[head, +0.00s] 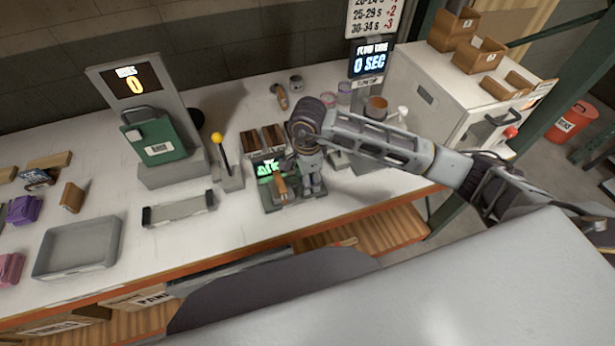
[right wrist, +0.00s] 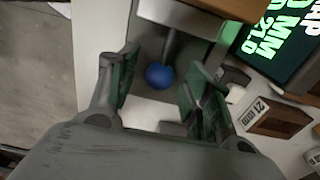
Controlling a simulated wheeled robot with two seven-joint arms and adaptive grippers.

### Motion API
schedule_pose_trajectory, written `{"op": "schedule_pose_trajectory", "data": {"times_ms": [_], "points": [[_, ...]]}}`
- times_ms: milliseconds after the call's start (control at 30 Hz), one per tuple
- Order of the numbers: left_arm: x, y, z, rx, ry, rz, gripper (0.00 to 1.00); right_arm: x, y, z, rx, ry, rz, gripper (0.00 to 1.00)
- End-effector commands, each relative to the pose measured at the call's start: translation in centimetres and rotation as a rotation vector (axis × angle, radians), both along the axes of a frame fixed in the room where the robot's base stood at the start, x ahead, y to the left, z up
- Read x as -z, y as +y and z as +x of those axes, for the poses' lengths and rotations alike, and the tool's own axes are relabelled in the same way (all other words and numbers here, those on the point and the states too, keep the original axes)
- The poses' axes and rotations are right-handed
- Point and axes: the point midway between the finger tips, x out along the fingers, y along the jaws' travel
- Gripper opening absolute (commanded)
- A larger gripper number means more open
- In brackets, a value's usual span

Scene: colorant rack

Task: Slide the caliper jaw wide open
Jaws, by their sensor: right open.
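The caliper is a device on a dark green base (head: 285,204) with a green-lit display (head: 265,171) on the bench. The display also shows at the upper right of the right wrist view (right wrist: 275,45), cut off, with "MM" and "21.0" readable. A blue ball knob (right wrist: 159,76) on a grey stem shows between my right fingers. My right gripper (head: 312,187) points down at the caliper's right side. Its fingers are open, with a visible gap on either side of the knob. The jaw itself is mostly hidden by my gripper. My left gripper is not in view.
A lever with a yellow knob (head: 217,138) and a green unit (head: 156,136) stand to the left. Wooden blocks (head: 262,139) sit behind the caliper. A grey tray (head: 78,246) lies far left. A white cabinet (head: 445,85) stands at right. The bench's front edge is close.

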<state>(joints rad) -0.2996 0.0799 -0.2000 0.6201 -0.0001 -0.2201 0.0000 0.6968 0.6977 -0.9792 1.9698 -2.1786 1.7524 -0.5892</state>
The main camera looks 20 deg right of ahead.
Motion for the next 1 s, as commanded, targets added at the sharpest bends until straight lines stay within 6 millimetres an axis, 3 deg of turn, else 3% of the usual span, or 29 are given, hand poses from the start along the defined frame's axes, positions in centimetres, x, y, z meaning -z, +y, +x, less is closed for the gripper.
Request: {"op": "schedule_pose_trajectory", "data": {"times_ms": [267, 633, 1000], "points": [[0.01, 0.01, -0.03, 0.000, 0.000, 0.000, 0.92, 0.07, 0.01, -0.01, 0.000, 0.000, 0.000, 0.47], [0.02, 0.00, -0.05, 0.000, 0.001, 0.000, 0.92, 0.05, 0.00, -0.01, 0.000, 0.000, 0.000, 0.00], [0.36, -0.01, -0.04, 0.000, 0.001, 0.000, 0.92, 0.13, -0.61, 0.07, 0.001, -0.001, -0.002, 0.00]]}}
